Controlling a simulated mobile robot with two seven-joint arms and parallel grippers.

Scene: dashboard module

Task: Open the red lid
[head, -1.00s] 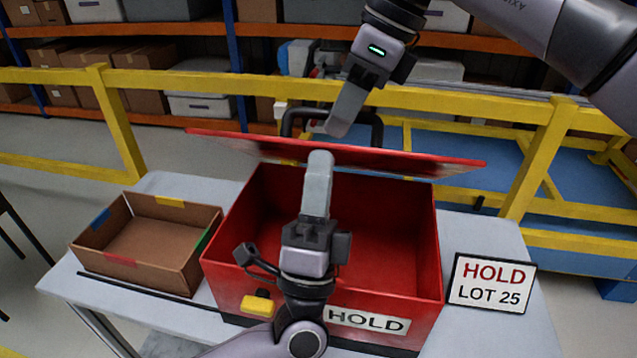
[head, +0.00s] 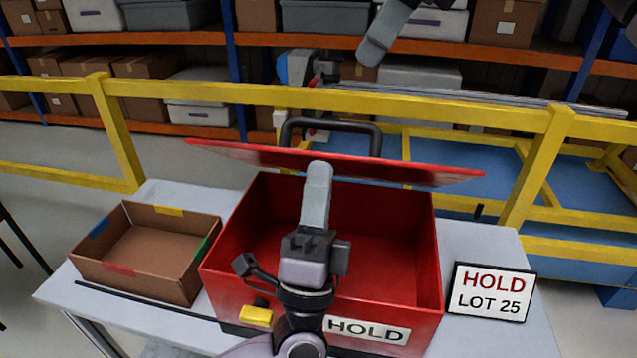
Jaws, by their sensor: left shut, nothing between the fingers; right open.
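The red lid (head: 400,172) stands raised above the red box (head: 395,225), its front edge well clear of the rim, so the red inside shows. A dark handle (head: 375,140) shows behind the lid's far edge. My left gripper (head: 318,168) is shut and empty, pointing up and away in front of the box's opening, with its tip at the lid's near edge; whether they touch I cannot tell. My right gripper (head: 385,38) is at the top edge, above and behind the lid, partly out of frame and apart from it. A yellow latch (head: 256,316) is on the box front.
A cardboard tray (head: 145,246) with coloured tabs stands left of the box on the grey table (head: 60,292). A HOLD LOT 25 sign (head: 491,292) stands at the right. A yellow railing (head: 440,110) runs behind the table, with shelves beyond.

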